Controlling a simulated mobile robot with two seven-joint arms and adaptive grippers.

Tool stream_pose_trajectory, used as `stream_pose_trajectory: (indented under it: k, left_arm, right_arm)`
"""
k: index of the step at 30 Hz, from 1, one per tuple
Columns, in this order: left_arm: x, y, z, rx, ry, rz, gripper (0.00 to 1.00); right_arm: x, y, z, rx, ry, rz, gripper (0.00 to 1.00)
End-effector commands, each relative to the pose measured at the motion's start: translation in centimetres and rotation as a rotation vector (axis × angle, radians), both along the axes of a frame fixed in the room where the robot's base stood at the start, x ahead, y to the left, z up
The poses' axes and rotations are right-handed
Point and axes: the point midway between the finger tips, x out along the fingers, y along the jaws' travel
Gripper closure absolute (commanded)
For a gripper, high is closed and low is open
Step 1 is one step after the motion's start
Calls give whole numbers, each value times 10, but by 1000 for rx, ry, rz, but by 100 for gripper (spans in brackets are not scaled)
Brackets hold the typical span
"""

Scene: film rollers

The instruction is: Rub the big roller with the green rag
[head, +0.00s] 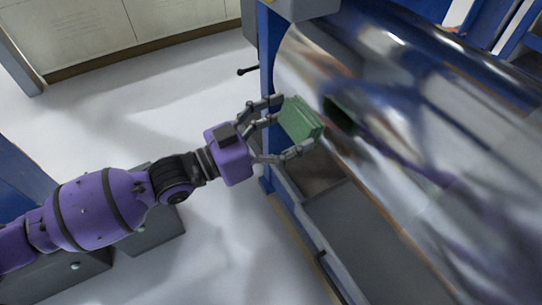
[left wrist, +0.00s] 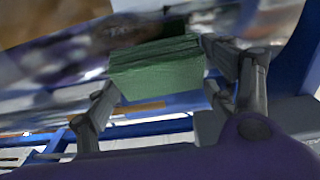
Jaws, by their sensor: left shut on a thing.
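The big roller (head: 420,110) is a large shiny metal cylinder filling the right of the head view. It also shows as a blurred mirror surface in the left wrist view (left wrist: 50,65). The green rag (head: 300,119) is a folded block held between the fingers of my left gripper (head: 282,128). The rag also shows in the left wrist view (left wrist: 157,68), with a finger on each side. The rag is close to the roller's left end, and its dark green reflection shows in the metal. I cannot tell whether it touches. My right gripper is not in view.
A blue frame (head: 268,60) stands at the roller's left end, with a thin black lever (head: 248,70) sticking out. A grey tray or panel (head: 365,235) lies below the roller. Pale cabinets (head: 130,30) stand at the back. The light floor (head: 160,100) between is clear.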

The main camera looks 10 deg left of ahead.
Motion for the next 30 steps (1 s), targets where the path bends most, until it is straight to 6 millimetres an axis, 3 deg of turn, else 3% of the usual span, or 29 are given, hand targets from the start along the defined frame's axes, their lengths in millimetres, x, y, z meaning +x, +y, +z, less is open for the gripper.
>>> stream_pose_trajectory:
  k: [1, 7, 15, 30]
  left_arm:
    - [1, 4, -26, -51, -25, -11, 43]
    - [-8, 23, -46, -210, -131, 7, 43]
    - [-12, 31, -45, -260, -181, 32, 43]
    - [16, -7, -44, -260, -179, 31, 43]
  right_arm:
    - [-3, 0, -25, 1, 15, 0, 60]
    - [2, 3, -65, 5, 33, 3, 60]
    - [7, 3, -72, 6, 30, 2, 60]
    - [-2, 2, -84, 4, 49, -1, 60]
